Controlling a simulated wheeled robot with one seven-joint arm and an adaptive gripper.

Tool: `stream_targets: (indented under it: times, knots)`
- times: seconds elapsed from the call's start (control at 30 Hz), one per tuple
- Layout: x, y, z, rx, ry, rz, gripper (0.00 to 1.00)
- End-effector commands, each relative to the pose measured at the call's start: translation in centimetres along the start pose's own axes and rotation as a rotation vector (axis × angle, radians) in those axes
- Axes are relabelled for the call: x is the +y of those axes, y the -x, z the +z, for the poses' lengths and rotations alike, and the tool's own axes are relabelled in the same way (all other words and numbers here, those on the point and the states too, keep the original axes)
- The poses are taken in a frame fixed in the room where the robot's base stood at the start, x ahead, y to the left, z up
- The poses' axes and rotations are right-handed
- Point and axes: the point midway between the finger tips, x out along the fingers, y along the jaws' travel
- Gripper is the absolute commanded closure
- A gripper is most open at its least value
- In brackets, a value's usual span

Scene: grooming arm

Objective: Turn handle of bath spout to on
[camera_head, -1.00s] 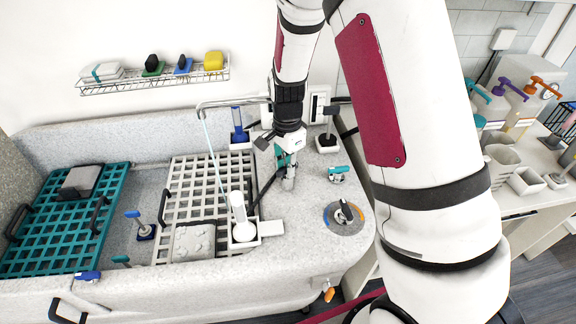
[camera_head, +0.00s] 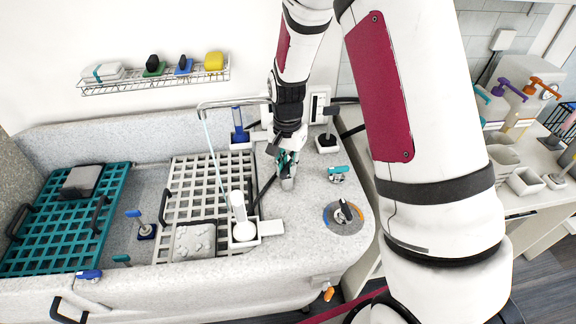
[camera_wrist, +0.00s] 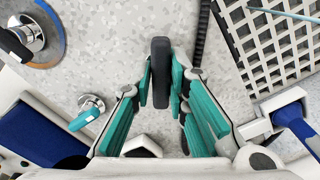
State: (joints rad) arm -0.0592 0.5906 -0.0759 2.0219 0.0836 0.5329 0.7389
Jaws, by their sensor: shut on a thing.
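My gripper (camera_head: 287,172) points down at the tub's grey deck. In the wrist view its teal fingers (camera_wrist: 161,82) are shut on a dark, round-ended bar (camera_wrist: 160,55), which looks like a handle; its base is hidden. In the head view a grey post (camera_head: 288,184) shows just under the fingertips. A bent metal spout pipe (camera_head: 235,103) rises behind the gripper to the left. A thin pale blue line (camera_head: 212,150) runs down from its left end; I cannot tell whether it is water.
A teal-handled valve (camera_head: 338,173) and a lever on a blue-and-orange dial (camera_head: 344,215) stand right of the gripper. A black hose (camera_head: 264,192) runs close on its left. A white bottle (camera_head: 239,208) and white grate (camera_head: 182,200) lie further left. A dark-handled tool (camera_head: 329,135) stands behind.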

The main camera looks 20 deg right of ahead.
Motion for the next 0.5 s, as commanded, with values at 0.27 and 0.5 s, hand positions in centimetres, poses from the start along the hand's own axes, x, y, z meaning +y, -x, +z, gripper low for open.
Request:
stream_targets:
  times: [0.27,0.5]
  knots:
    - [-0.25,0.14,-0.3,0.008,0.015,-0.007,1.0]
    - [-0.24,0.16,-0.33,0.008,0.222,-0.007,1.0]
